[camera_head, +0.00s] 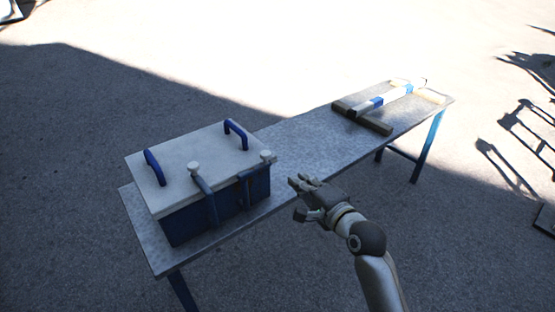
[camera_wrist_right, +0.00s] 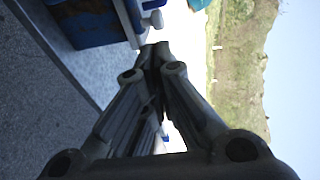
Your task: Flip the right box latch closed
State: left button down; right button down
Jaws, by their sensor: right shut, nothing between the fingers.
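The box (camera_head: 228,211) has a blue body and a pale lid with two blue handles, and stands at the left end of the table. Its right latch (camera_head: 245,192) is a blue arm on the front face; a white knob (camera_head: 267,156) shows at its upper right end. The left latch (camera_head: 208,200) has a white knob at the lid edge. My right gripper (camera_head: 296,183) is shut and empty, just right of the box and apart from it. In the right wrist view the shut fingertips (camera_wrist_right: 155,50) are below a white knob (camera_wrist_right: 152,19) and the blue box (camera_wrist_right: 92,22). My left gripper is not in view.
The box stands on a long grey table (camera_head: 307,143) with blue legs. A blue and white tool (camera_head: 376,102) lies on a frame (camera_head: 376,124) at the far right end. The table between them is clear.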

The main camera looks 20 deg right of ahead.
jog(key=p, duration=0.1)
send_near(254, 166)
jog(key=w+d+r, duration=0.1)
jog(key=w+d, duration=0.3)
jog(key=w, duration=0.2)
jog(key=shift+w+r, duration=0.25)
jog(key=shift+r, duration=0.1)
jog(key=shift+d, duration=0.1)
